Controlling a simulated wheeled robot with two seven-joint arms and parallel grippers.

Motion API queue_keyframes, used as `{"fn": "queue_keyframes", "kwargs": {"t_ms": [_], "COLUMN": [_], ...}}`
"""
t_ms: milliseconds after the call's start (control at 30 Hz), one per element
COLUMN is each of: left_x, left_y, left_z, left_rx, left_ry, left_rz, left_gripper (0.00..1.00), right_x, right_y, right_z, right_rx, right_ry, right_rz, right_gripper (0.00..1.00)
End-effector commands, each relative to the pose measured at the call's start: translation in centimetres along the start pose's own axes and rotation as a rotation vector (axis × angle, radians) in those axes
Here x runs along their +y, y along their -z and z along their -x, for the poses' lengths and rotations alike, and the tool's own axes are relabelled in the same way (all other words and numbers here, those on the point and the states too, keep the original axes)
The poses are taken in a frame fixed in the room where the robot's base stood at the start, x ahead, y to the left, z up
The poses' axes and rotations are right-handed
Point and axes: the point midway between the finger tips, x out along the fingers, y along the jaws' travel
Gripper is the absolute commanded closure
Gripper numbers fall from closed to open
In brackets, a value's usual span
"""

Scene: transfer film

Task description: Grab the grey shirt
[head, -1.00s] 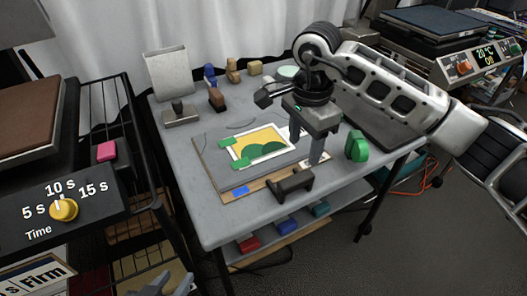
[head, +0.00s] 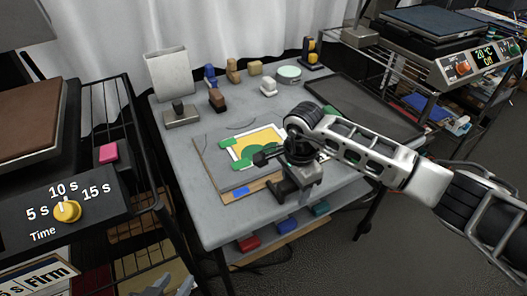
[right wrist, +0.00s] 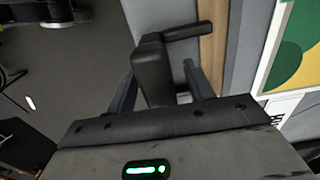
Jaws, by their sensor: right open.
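I cannot make out a grey shirt in either view. My right gripper (head: 284,190) is open over the front edge of the grey table. In the right wrist view, the two fingers of the right gripper (right wrist: 162,88) stand on either side of a black T-shaped handle (right wrist: 152,68), apart from each other. The handle (head: 277,187) is partly hidden by the gripper in the head view. My left gripper (head: 168,286) shows only as grey tips at the bottom edge, too cut off to tell its state.
A board (head: 212,166) with a yellow and green print (head: 258,141) lies on the grey table (head: 190,205). Stamps, blocks and a grey holder (head: 168,73) stand along the back. A black rack (head: 128,150) is at left; a heat press (head: 440,38) is at back right.

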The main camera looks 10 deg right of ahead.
Motion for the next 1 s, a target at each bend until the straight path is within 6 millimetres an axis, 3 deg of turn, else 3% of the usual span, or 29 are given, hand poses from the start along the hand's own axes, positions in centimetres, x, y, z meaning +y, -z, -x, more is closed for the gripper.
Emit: {"fn": "queue_keyframes", "kwargs": {"t_ms": [200,400,767,1000], "left_x": [0.0,0.0,0.0,0.0], "left_y": [-0.1,0.0,0.0,0.1], "left_z": [-0.1,-0.1,-0.1,-0.1], "left_rx": [-0.001,0.001,0.0,0.001], "left_ry": [0.0,-0.001,-0.001,-0.001], "left_rz": [-0.001,-0.002,-0.003,-0.003], "left_gripper": [0.64,0.64,0.64,0.64], "right_x": [0.0,0.0,-0.1,-0.2], "right_y": [0.0,0.0,0.0,0.0], "right_z": [-0.1,0.0,0.4,2.5], "right_rx": [0.0,0.0,-0.001,-0.001], "right_ry": [0.0,0.0,0.006,0.008], "right_rz": [0.0,0.0,0.001,0.001], "right_gripper": [0.5,1.0,1.0,1.0]}}
